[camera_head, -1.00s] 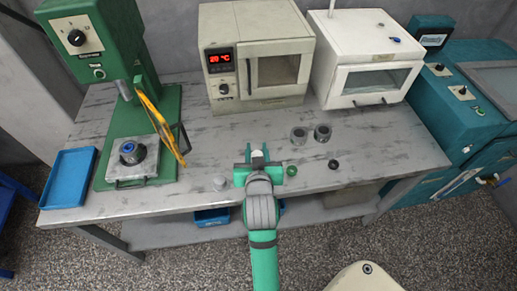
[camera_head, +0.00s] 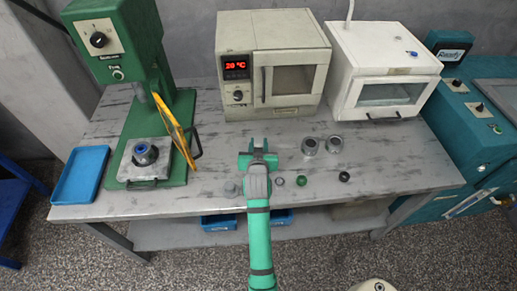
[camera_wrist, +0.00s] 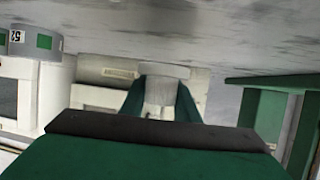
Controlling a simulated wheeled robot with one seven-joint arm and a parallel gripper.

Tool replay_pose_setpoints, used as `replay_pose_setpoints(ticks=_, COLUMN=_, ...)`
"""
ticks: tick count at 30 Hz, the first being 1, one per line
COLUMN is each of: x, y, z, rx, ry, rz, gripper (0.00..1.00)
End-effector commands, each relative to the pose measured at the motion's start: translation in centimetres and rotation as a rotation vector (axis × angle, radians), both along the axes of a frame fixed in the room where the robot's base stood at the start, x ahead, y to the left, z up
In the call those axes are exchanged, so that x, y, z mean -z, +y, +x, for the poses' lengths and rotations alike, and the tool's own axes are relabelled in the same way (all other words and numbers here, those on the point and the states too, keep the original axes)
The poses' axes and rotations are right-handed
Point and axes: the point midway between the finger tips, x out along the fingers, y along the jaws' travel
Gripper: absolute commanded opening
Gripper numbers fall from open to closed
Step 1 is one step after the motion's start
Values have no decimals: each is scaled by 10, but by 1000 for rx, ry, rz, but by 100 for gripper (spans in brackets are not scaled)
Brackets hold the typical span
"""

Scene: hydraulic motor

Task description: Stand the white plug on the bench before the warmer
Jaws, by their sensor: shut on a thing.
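My gripper (camera_head: 258,148) is over the bench (camera_head: 225,155), in front of the beige oven with a red temperature display (camera_head: 262,98), which I take for the warmer. The jaws are shut on the white plug (camera_wrist: 160,92), a pale stepped cylinder between the two green fingers in the wrist view. Its wider end faces the bench surface, which is at the top of that view. I cannot tell whether it touches the bench. In the head view the plug is mostly hidden by my gripper.
Two metal rings (camera_head: 309,146) stand right of my gripper. Small grey, green (camera_head: 301,181) and black (camera_head: 344,177) pieces lie along the front edge. A green press (camera_head: 120,80) and blue tray (camera_head: 80,175) are left; a white cabinet (camera_head: 385,70) is back right.

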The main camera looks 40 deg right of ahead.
Motion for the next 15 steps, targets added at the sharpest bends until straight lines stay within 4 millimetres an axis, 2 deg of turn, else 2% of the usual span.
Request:
replay_pose_setpoints(ticks=7, x=30, y=-1, z=2, rx=0, ry=2, rz=1, gripper=5)
replay_pose_setpoints(ticks=15, x=33, y=-1, z=2, rx=0, ry=1, rz=-1, gripper=5)
